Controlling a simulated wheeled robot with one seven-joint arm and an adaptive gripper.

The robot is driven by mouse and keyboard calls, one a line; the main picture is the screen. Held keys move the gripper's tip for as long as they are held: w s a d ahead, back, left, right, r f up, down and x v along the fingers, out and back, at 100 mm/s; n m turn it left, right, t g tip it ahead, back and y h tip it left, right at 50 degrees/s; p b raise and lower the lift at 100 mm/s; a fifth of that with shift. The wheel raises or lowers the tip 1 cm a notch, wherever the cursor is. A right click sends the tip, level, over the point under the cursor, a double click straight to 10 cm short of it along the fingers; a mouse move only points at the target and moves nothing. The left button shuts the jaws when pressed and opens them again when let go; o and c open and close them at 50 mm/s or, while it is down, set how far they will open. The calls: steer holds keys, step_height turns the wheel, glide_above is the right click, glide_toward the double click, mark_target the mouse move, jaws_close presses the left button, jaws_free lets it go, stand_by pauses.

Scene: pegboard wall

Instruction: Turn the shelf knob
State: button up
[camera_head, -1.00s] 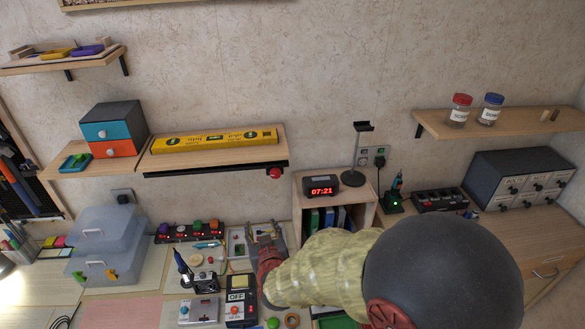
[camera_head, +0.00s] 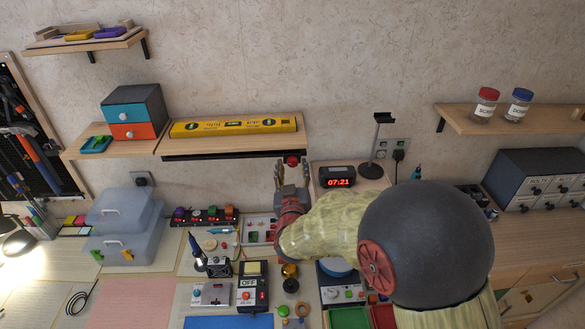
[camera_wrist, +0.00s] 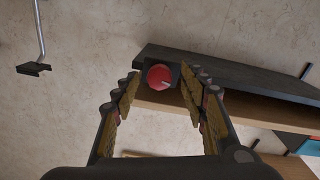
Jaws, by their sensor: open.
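The red shelf knob (camera_head: 292,160) sits at the right end of the black rail (camera_head: 225,155) under the middle wall shelf. In the wrist view the round red knob (camera_wrist: 160,77) faces me, with a small pale mark on it. My gripper (camera_head: 279,173) is raised just below and in front of the knob. In the wrist view my gripper (camera_wrist: 162,92) is open, its two fingers spread on either side of the knob. The knob appears between the fingertips; I cannot tell whether they reach around it. Nothing is held.
A yellow level box (camera_head: 235,127) lies on the shelf (camera_head: 304,142) above the rail. The clock (camera_head: 337,177) and a headphone stand (camera_head: 376,150) are close to the right. The workbench below is crowded with devices.

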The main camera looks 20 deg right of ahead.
steer(key=shift+w+d, duration=0.1)
steer(key=shift+w, duration=0.25)
steer(key=shift+c, duration=0.4)
jaws_close()
steer(key=shift+b, duration=0.3)
steer(key=m+b, duration=0.4)
steer(key=shift+f+b, duration=0.15)
steer(key=shift+b, duration=0.15)
steer(key=m+b, duration=0.3)
steer(key=shift+m+b, duration=0.3)
steer(key=shift+m, duration=0.1)
steer(key=shift+r, duration=0.2)
